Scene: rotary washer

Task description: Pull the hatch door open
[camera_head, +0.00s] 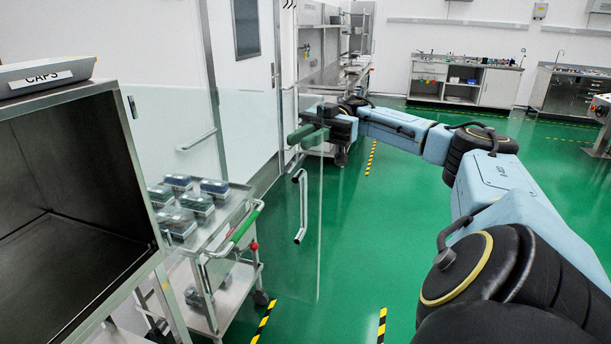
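The hatch door (262,225) is a clear glass panel that stands swung out from the open steel chamber (70,180) at left. Its metal bar handle (302,207) is upright near the panel's right edge. My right gripper (307,135) is above the handle, near the door's upper right edge, with its green fingers pointing left. The two fingers look apart with nothing between them, and the handle is clear of them. I cannot tell whether the gripper touches the glass. My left gripper is out of view.
A steel cart (215,250) with several small dark-lidded containers (197,203) stands behind the glass, beside the chamber. A white wall door (165,135) is behind it. Benches (465,82) line the far wall. The green floor (380,220) in the middle is clear.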

